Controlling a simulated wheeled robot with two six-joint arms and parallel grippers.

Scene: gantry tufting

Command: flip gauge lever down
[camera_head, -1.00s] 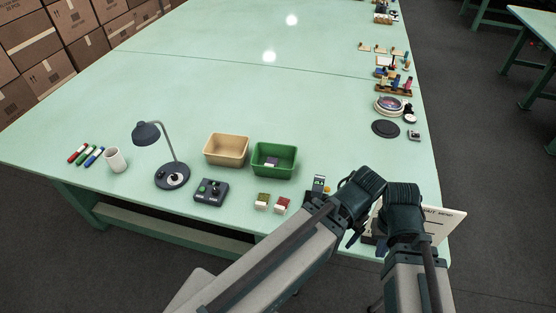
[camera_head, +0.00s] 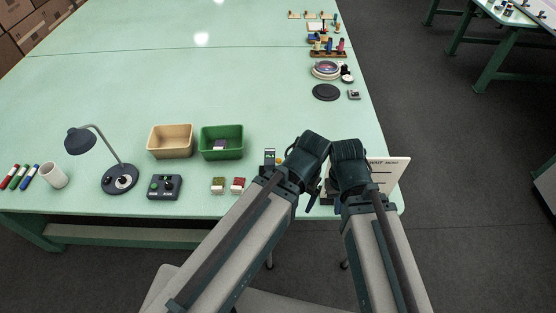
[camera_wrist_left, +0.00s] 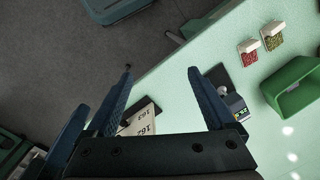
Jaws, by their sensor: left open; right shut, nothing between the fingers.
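No lever can be made out clearly. A small grey device (camera_head: 270,157) stands near the table's front edge, just left of my left arm. It also shows in the left wrist view as a dark unit with a lit display (camera_wrist_left: 236,107), right of my left gripper. My left gripper (camera_wrist_left: 162,72) is open and empty, its fingers over the table edge and the floor. My right gripper (camera_head: 329,189) is shut and empty beside the left one, at the front right of the table. Both arms hide part of the table there.
A white printed board (camera_head: 394,173) stands at the right corner; its lettering is hard to read. Left of the device are red and green blocks (camera_head: 238,184), a button box (camera_head: 164,187), a green bin (camera_head: 221,142), a tan bin (camera_head: 171,141) and a lamp (camera_head: 120,178). The table middle is clear.

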